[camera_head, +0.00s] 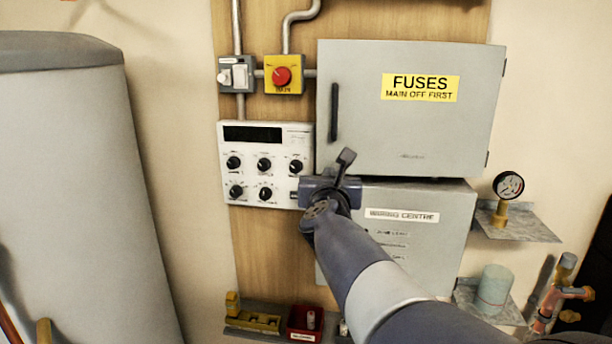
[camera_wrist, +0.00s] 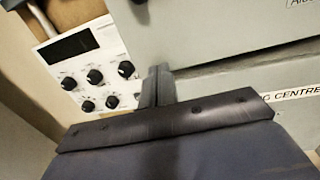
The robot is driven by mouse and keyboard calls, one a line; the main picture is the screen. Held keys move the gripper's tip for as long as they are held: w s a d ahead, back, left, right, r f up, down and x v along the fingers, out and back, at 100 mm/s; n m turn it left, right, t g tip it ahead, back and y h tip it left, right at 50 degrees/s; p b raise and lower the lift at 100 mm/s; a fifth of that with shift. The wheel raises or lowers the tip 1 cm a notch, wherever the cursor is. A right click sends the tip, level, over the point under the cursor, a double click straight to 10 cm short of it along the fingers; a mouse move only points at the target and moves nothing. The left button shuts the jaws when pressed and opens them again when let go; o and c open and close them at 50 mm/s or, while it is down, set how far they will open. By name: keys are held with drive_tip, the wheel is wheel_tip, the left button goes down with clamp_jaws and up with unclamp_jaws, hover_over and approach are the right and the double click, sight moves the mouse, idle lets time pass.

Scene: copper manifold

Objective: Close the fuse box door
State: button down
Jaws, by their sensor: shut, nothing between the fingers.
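The grey fuse box door (camera_head: 360,100) carries a yellow "FUSES MAIN OFF FIRST" label (camera_head: 420,88). A dark upright handle (camera_head: 334,112) is near its left edge, and hinges show at its right edge. The door lies across the front of the box and looks shut; I cannot tell whether a small gap remains. Its lower part shows in the wrist view (camera_wrist: 195,35). My gripper (camera_head: 346,157) is shut and empty, in front of the door's lower left corner. Its fingers (camera_wrist: 157,82) are together in the wrist view; contact with the door cannot be told.
A white control panel (camera_head: 240,145) with several black knobs is left of the door. A red knob on a yellow box (camera_head: 283,75) sits above it. A grey wiring centre box (camera_head: 455,200) is below. A gauge (camera_head: 508,186) stands on a shelf at right. A grey tank (camera_head: 80,190) fills the left.

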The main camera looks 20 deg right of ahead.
drive_tip(key=shift+w, duration=0.15)
drive_tip(key=w, duration=0.1)
drive_tip(key=w+d+h+p, duration=0.1)
drive_tip(key=w+m, duration=0.1)
drive_tip(key=shift+d+r+g+h+p, duration=0.15)
drive_tip(key=shift+d+g+h+p, duration=0.15)
drive_tip(key=shift+g, duration=0.1)
drive_tip(key=shift+w, duration=0.2)
drive_tip(key=shift+m+h, duration=0.3)
drive_tip(key=shift+r, duration=0.15)
drive_tip(key=shift+s, duration=0.1)
